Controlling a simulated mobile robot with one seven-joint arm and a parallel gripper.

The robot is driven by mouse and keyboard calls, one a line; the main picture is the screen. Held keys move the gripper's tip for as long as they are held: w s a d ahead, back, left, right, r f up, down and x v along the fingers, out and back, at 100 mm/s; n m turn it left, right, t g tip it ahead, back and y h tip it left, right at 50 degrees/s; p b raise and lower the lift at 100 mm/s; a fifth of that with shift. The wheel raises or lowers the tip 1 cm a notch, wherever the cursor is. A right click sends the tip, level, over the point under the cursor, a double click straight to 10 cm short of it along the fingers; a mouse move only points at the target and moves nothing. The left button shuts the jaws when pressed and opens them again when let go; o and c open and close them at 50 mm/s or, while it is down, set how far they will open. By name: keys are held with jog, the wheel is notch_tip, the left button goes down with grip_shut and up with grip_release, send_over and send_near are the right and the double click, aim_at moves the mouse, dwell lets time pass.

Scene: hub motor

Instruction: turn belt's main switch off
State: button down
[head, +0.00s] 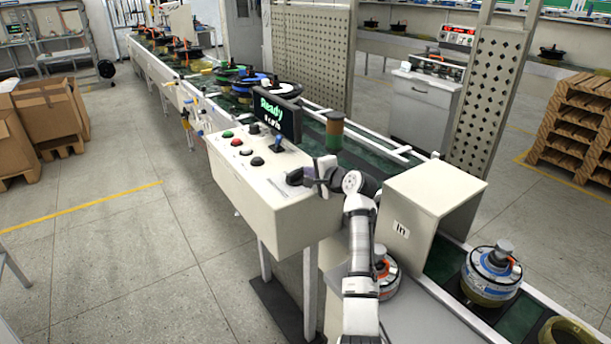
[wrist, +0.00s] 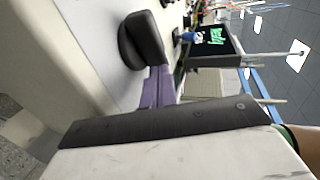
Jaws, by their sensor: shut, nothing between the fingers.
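The belt's control box (head: 262,205) is a cream cabinet with a sloped top panel. A blue switch lever (head: 277,144) stands on the panel in front of the screen. It also seems to show as a small blue shape in the wrist view (wrist: 187,37). The panel also carries a green button (head: 227,134), a red button (head: 236,142), and white and black ones. No label shows which is the main switch. My gripper (head: 294,178) is shut and empty at the panel's right end, apart from the lever. Its dark fingertips (wrist: 143,40) show close to the pale panel.
A black screen (head: 277,115) reading "Ready" in green stands behind the panel. A stack light (head: 334,132) is behind my gripper. A cream "In" housing (head: 432,205) covers the belt (head: 515,318) to the right. The floor left of the box is clear.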

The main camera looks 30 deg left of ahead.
jog(key=shift+w+a, duration=0.2)
jog(key=shift+w, duration=0.2)
jog(key=shift+w+a, duration=0.1)
jog(key=shift+w, duration=0.1)
dwell(0.6)
jog(key=b+v, duration=0.3)
jog(key=v, duration=1)
jog(key=shift+s+d, duration=0.25)
jog(key=shift+d, duration=0.05)
jog(key=shift+r, duration=0.15)
